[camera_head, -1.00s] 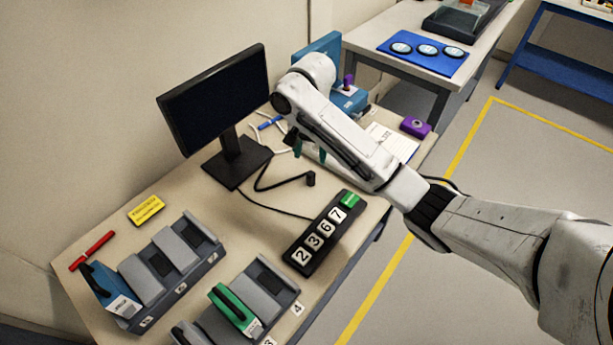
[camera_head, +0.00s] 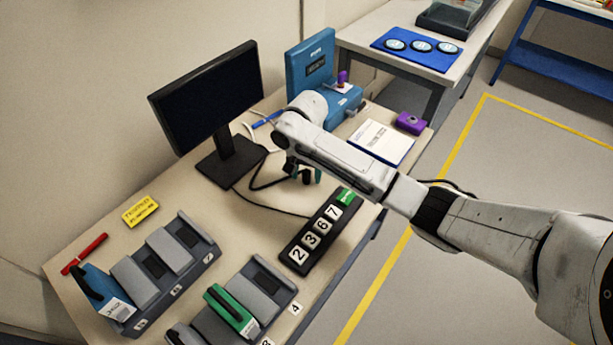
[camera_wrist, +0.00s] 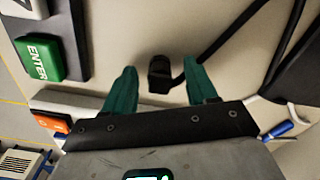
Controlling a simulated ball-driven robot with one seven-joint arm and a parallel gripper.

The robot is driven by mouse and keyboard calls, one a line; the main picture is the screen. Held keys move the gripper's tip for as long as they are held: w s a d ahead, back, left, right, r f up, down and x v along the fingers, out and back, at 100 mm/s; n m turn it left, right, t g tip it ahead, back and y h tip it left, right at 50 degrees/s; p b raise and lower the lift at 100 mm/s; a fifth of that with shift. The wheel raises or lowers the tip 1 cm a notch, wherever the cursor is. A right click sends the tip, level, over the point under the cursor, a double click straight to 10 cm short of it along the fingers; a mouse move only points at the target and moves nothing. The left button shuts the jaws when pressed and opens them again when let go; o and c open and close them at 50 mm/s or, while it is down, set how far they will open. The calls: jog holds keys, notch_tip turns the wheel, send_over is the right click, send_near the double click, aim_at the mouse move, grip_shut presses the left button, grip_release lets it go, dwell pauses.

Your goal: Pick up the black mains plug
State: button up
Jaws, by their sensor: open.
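The black mains plug (camera_wrist: 160,74) lies on the desk in the wrist view, with its black cable leading off to the upper right. My gripper (camera_wrist: 162,82) is open, its two green fingers pointing toward the plug. The plug shows between the fingertips and slightly beyond them; I cannot tell the height between them. In the head view my gripper (camera_head: 304,174) is low over the desk in front of the monitor, and the plug is hidden or not distinguishable there beside the fingers.
A monitor (camera_head: 207,98) stands at the back left. A black keypad (camera_head: 309,247) with a green ENTER key (camera_wrist: 40,58) is close to the gripper. A white power strip (camera_wrist: 85,103) with an orange switch lies near.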

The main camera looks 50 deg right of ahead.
jog(key=shift+c, duration=0.4)
grip_shut()
jog(key=shift+r, duration=0.15)
